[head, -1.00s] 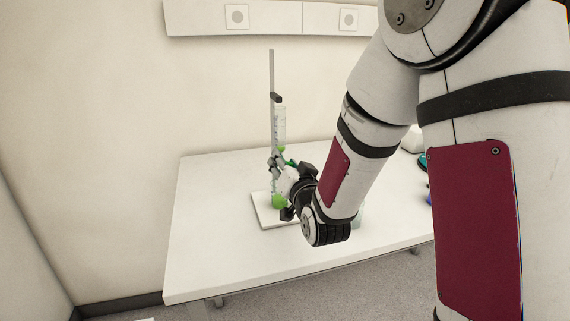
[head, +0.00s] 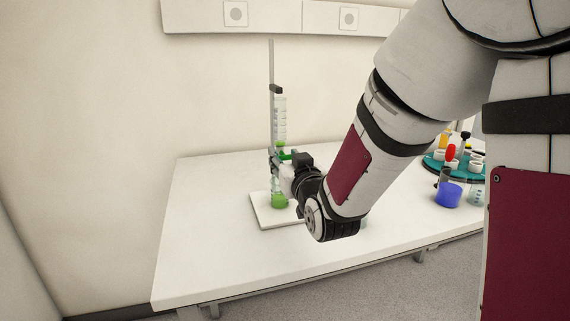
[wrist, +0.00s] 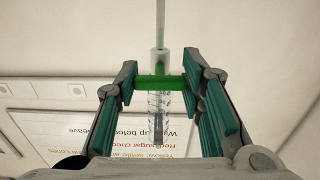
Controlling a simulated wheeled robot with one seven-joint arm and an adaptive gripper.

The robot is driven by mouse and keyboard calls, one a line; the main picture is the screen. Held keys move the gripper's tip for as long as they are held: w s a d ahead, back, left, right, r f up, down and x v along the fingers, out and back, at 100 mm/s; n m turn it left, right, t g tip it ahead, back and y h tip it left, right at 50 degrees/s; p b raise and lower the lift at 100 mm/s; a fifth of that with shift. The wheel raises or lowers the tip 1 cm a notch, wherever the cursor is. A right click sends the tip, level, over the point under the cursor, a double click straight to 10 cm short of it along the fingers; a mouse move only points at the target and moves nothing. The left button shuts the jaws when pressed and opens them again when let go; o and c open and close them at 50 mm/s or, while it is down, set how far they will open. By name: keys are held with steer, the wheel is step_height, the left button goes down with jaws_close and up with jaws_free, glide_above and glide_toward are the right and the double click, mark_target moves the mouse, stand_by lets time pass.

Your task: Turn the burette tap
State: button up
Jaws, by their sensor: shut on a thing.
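The burette (head: 280,118) is a clear graduated tube held upright on a stand with a thin grey rod (head: 271,65) and a white base plate (head: 266,220). Its green tap (wrist: 160,82) shows in the wrist view as a bar across the tube, spanning between my fingertips. My gripper (wrist: 161,78) has green-lined fingers and is shut on the tap, one finger at each end. In the head view my gripper (head: 284,167) is at the burette's lower part, partly hidden by my wrist. A flask with green liquid (head: 279,201) stands on the base plate below.
The white table (head: 215,260) is clear at the left and front. At the right are a teal round tray (head: 433,162) with small containers and a beaker of blue liquid (head: 449,195). A wall strip with sockets (head: 236,14) is behind.

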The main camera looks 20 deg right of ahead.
mark_target(282, 112)
steer(key=o, duration=1.2)
steer(key=shift+c, duration=0.2)
step_height(282, 112, up, 10)
steer(key=s+f+g, duration=0.5)
steer(key=s, duration=0.9)
steer(key=s+f+g, duration=0.6)
steer(key=s, duration=0.7)
steer(key=s+f+g, duration=0.5)
steer(key=s, duration=0.9)
step_height(282, 112, up, 15)
steer(key=t+p, duration=0.2)
steer(key=p, duration=1.1)
steer(key=shift+s+d+f+p, duration=0.15)
steer(key=shift+s+p, duration=0.05)
steer(key=shift+p, duration=0.15)
